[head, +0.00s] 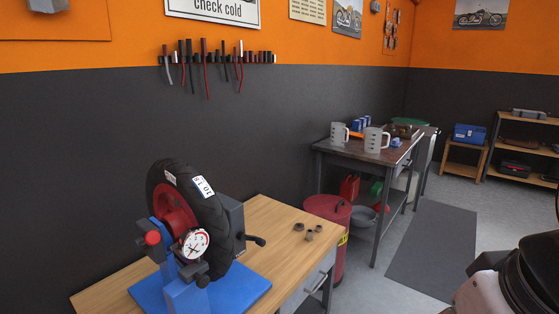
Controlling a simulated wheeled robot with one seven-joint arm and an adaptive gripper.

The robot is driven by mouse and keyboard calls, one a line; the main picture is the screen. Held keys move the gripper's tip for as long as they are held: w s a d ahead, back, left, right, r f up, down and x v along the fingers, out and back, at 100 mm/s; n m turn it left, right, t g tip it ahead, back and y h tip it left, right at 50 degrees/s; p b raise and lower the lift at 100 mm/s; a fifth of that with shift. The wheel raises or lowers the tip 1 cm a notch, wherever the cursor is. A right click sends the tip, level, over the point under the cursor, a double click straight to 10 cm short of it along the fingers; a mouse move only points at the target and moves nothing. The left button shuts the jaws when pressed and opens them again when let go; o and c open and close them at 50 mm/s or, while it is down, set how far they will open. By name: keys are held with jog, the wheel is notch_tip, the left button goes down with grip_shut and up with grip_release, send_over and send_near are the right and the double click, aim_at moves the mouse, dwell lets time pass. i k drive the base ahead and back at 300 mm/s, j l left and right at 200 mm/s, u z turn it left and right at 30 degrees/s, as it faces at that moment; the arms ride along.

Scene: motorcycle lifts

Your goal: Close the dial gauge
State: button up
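The dial gauge (195,244) has a round white face with red and dark markings. It sits in front of a black tyre (208,226) with a red hub (174,214), mounted on a blue stand (184,292). A red knob (152,238) is just left of the gauge, and a dark knob is below it. The gauge looks very near the wheel; I cannot tell whether it touches it. The stand's blue base is on a wooden bench at lower left. My gripper is not in view.
The wooden bench (268,215) holds several small rings (309,235) right of the stand. A red drum (325,211) stands behind it. A dark table (335,152) carries grey jugs. A pale and black rounded object (500,288) fills the lower right corner. A floor mat (430,250) lies clear.

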aim_at(194, 242)
jog(key=i+j, duration=0.7)
jog(key=j, duration=0.15)
